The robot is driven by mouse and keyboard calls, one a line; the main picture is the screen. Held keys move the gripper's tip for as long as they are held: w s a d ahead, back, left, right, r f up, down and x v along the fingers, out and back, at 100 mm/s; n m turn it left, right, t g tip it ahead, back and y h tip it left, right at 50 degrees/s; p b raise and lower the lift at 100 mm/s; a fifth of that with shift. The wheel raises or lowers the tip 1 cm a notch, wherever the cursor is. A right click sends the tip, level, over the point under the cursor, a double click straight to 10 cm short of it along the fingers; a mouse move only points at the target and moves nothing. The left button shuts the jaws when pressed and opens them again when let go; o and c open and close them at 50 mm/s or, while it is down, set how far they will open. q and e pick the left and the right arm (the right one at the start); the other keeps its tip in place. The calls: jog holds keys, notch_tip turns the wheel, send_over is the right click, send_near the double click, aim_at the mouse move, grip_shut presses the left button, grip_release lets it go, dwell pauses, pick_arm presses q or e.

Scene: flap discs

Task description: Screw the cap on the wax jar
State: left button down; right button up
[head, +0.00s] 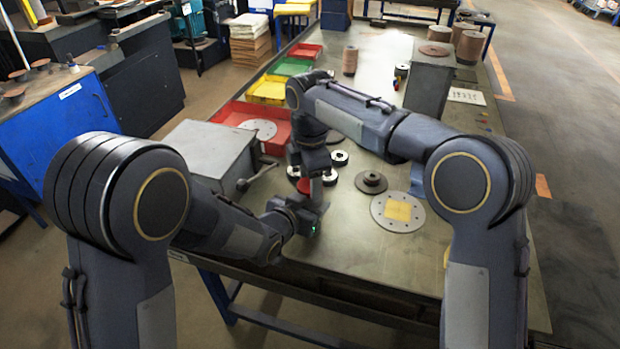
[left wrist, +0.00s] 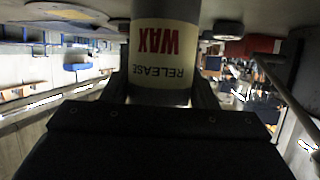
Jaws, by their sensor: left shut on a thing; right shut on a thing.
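The wax jar (left wrist: 160,50), pale with a "RELEASE WAX" label, appears upside down in the left wrist view. My left gripper (left wrist: 160,92) is shut around its side; one finger shows on each side. In the head view my left gripper (head: 304,208) is low over the near part of the table. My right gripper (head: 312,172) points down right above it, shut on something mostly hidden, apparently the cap. A small red patch (head: 305,186) shows between the grippers; I cannot tell whether it is cap or jar. Contact between cap and jar is hidden.
Black-and-white discs (head: 330,177) lie close around the grippers. A dark flanged disc (head: 371,182) and a large holed plate (head: 398,211) lie to the right. A grey box (head: 209,152) and a red tray (head: 238,115) stand to the left. The table's front right is clear.

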jog(key=shift+m, duration=1)
jog(key=o, duration=1.1)
jog(key=shift+r, duration=0.1)
jog(key=shift+r, duration=2.2)
jog(key=shift+c, duration=0.5)
